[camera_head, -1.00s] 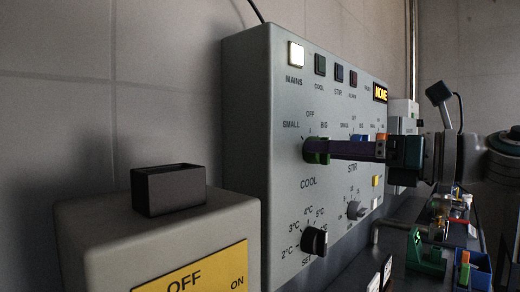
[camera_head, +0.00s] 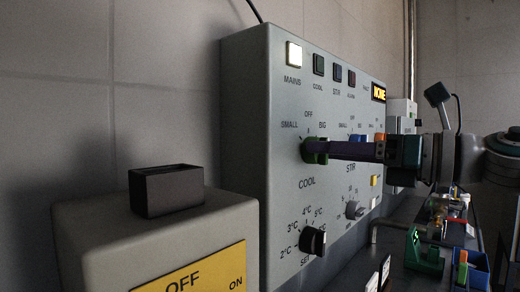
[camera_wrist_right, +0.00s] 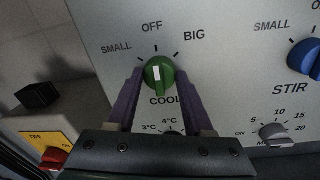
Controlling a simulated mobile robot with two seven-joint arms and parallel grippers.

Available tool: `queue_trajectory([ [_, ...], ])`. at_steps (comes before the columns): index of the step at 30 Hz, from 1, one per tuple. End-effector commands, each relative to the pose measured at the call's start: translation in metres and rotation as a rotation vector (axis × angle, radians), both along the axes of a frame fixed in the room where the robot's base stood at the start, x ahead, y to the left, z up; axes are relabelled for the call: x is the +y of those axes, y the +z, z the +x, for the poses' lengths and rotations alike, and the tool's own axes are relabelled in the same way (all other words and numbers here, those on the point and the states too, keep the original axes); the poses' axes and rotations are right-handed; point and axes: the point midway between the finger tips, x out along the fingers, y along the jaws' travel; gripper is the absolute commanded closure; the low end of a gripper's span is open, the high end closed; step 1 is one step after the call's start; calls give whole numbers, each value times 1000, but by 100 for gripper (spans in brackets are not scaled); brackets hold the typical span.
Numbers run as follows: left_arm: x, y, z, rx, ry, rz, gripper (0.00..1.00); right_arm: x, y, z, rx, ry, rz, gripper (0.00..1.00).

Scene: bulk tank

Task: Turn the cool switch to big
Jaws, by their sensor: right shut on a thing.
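The cool switch is a green round knob (camera_wrist_right: 160,74) on the grey control panel, with SMALL, OFF and BIG marked above it. Its white pointer mark stands about upright, towards OFF, in the right wrist view. My right gripper (camera_wrist_right: 160,88) is shut on this knob, with one purple finger on each side of it. In the head view the right gripper (camera_head: 322,150) reaches in from the right and hides most of the green knob (camera_head: 308,152). My left gripper is not in view.
The blue stir knob (camera_wrist_right: 306,58) is to the right of the cool switch. A black set knob (camera_head: 313,241) and a grey timer knob (camera_head: 355,210) sit lower on the panel (camera_head: 245,110). A grey box with a yellow OFF/ON label (camera_head: 200,272) stands in front at left.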

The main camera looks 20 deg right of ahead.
Motion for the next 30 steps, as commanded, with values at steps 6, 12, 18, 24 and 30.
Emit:
queue_trajectory([
  [6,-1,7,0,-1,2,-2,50,0,1,0,62,0,103,100],
  [12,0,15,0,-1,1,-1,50,0,1,0,149,0,253,100],
  [18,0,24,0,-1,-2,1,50,0,1,0,241,-1,408,100],
  [24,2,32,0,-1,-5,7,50,0,0,0,322,1,547,100],
  [30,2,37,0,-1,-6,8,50,0,0,0,381,1,648,100],
])
